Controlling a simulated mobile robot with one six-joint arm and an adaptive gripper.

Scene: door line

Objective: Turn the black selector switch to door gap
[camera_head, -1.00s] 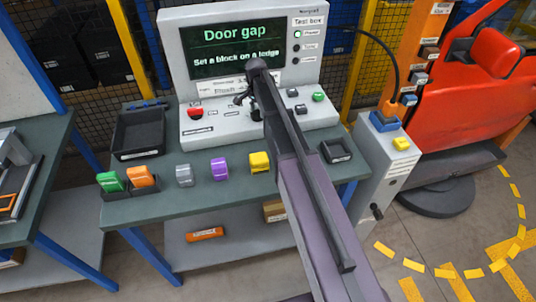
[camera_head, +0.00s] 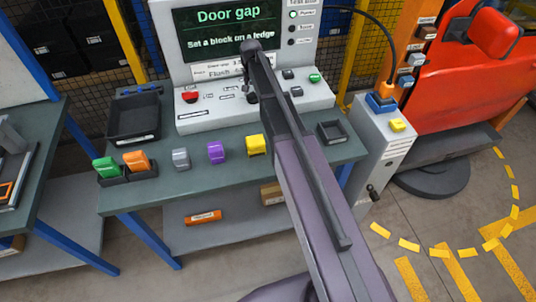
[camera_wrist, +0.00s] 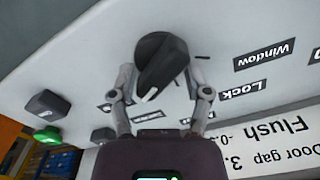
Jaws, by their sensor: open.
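The black selector switch (camera_wrist: 165,62) is a round knob with a raised bar and a white mark on the panel in the wrist view. Its white-marked end points down and left in that picture. My gripper (camera_wrist: 161,76) is open, one finger on each side of the knob, with gaps visible beside the bar. Printed labels "Window" (camera_wrist: 264,55) and "Lock" (camera_wrist: 243,90) lie to the right; labels nearer the fingers are partly hidden. In the head view my gripper (camera_head: 250,92) is at the console (camera_head: 215,117), and my arm covers much of the switch. The screen (camera_head: 230,32) reads "Door gap" and "Set a block on a ledge".
A red button (camera_head: 190,97), a green button (camera_head: 314,77) and dark buttons share the console. Purple (camera_head: 216,152), yellow (camera_head: 256,145) and grey (camera_head: 180,159) blocks stand along the bench front. A black tray (camera_head: 134,118) is at left; a red door (camera_head: 440,90) is at right.

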